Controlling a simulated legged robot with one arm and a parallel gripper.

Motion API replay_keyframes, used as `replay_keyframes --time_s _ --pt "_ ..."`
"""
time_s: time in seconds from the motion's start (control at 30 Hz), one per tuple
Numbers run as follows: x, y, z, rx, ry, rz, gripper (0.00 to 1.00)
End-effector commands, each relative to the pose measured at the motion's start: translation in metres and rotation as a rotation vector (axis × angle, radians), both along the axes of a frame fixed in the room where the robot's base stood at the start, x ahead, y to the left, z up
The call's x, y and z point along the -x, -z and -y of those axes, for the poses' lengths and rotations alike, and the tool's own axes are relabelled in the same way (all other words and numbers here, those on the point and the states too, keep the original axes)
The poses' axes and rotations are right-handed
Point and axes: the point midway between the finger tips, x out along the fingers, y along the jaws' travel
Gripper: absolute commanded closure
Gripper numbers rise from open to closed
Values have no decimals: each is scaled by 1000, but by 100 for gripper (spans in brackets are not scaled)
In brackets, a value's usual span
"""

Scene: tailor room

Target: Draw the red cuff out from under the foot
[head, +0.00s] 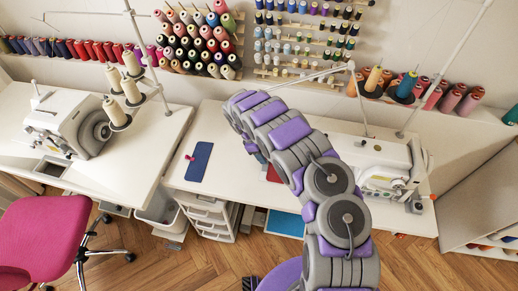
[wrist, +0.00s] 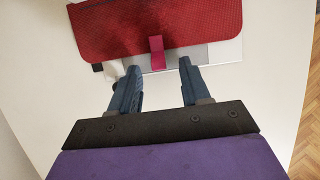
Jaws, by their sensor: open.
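The red cuff (wrist: 160,25) lies flat on the white table in the wrist view, with a magenta tab (wrist: 156,52) at its near edge. A grey plate (wrist: 218,52) shows beneath it. In the head view a small part of the red cuff (head: 273,173) shows beside my arm. My gripper (wrist: 158,76) is open and empty, its fingers on either side of the tab's line and short of the tab. The white sewing machine (head: 385,163) stands at the right of the table; its foot cannot be made out.
A dark blue panel (head: 200,163) with a magenta tab lies on the table's left part. Another sewing machine (head: 72,122) with thread cones stands at the left. A pink chair (head: 45,240) is at lower left. Bare tabletop lies around the blue panel.

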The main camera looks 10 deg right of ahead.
Motion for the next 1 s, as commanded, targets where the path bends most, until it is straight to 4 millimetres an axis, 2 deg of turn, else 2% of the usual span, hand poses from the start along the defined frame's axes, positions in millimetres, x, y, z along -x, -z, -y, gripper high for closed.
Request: replay_keyframes --time_s 0.4,0.9,1.0 --pt "1 6 3 0 1 0 53" --pt "1 6 3 0 0 0 100" --pt "1 6 3 0 0 0 100"
